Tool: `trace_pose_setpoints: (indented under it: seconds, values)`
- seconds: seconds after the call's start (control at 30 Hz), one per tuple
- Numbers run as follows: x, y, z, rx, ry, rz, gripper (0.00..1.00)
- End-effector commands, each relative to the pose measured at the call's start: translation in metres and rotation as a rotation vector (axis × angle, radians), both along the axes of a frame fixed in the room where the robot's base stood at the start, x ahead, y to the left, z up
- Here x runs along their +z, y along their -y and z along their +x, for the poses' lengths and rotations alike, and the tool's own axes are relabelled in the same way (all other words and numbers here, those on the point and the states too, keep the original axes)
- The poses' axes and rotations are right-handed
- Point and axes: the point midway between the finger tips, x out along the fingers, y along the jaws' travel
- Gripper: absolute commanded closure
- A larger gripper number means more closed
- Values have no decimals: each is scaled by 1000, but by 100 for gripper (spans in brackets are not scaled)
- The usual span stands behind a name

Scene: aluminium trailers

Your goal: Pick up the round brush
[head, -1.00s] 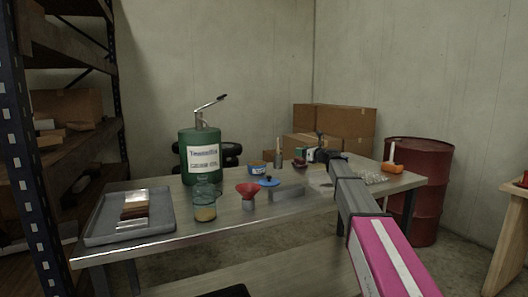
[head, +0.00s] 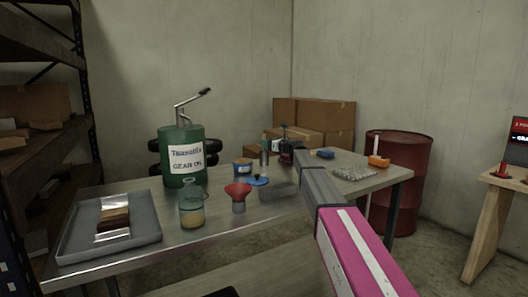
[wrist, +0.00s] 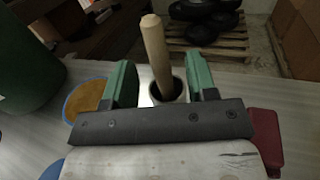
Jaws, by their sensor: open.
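The round brush appears to be the pale wooden handle (wrist: 155,48) standing slightly tilted in the wrist view. Its lower end is inside a small metal can (wrist: 176,90), so the bristles are hidden. My gripper (wrist: 162,80) is open, with one green finger on each side of the handle in the picture; I see no contact. In the head view the can (head: 264,159) stands on the table behind the red funnel, and my gripper (head: 284,138) is just right of it.
On the metal table (head: 215,212) are a blue tin (head: 243,167), a red funnel (head: 238,191), a glass jar (head: 192,208), a green gear oil drum (head: 183,158) and a grey tray (head: 70,237). A dark red object (wrist: 264,140) lies right of my gripper in the wrist view.

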Motion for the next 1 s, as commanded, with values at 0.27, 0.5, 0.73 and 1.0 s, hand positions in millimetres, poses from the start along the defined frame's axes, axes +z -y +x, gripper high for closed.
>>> trace_pose_setpoints:
  seconds: [0.27,0.5,0.73,1.0]
  values:
    - [-2,-27,23,1,0,0,48]
    - [-3,-39,30,0,0,0,48]
    - [-3,-39,29,0,0,0,84]
    - [-2,-38,29,0,0,0,100]
